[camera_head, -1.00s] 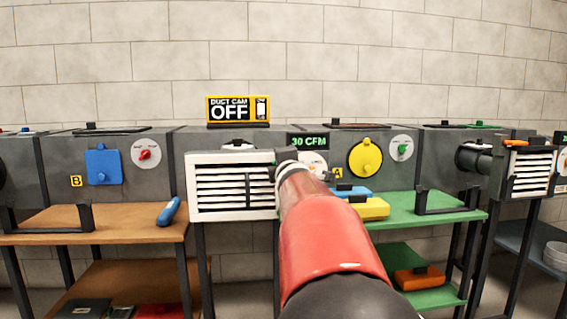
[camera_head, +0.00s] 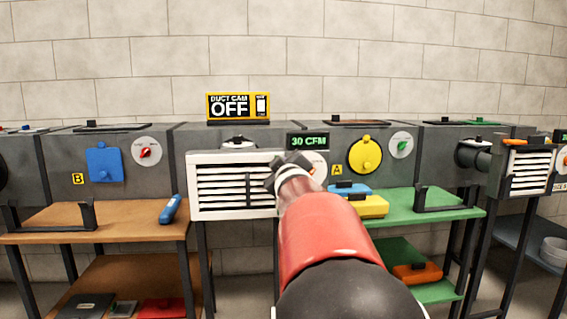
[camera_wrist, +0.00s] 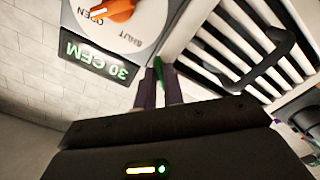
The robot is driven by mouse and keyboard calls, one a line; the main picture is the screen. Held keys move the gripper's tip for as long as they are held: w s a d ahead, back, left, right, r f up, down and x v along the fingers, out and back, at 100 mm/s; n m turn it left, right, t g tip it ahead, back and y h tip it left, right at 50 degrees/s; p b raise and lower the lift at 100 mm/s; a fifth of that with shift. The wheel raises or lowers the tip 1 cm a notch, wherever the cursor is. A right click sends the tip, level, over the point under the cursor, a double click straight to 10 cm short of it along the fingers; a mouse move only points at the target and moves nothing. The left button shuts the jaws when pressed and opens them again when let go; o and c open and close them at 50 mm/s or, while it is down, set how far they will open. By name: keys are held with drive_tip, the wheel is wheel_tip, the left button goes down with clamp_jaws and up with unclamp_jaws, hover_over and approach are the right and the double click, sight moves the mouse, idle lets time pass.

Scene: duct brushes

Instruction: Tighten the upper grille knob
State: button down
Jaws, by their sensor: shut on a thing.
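The white slatted grille (camera_head: 191,187) is on the front of the middle grey duct box; it also shows at the right of the wrist view (camera_wrist: 187,24). My gripper (camera_head: 272,178) is at the grille's upper right edge. In the wrist view my gripper (camera_wrist: 160,84) has its two dark fingers close together on a narrow green piece (camera_wrist: 158,68), which seems to be the upper grille knob. The fingers hide most of it. In the head view my gripper and arm cover the knob.
An orange OPEN/SHUT dial (camera_wrist: 113,10) and the 30 CFM display (camera_wrist: 92,60) are close beside my fingers. A dark handle (camera_wrist: 270,55) stands out from the grille. Yellow and blue brushes (camera_head: 372,207) lie on the green shelf at right.

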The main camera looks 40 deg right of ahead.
drive_tip(key=shift+a+f+m+p, duration=0.1)
drive_tip(key=shift+m+p, duration=0.95)
drive_tip(key=shift+m, duration=3.15)
drive_tip(key=c, duration=1.5)
unclamp_jaws()
drive_tip(key=b+v, duration=0.2)
drive_tip(key=v, duration=0.5)
drive_tip(key=shift+s+a, duration=0.25)
drive_tip(key=shift+s, duration=0.05)
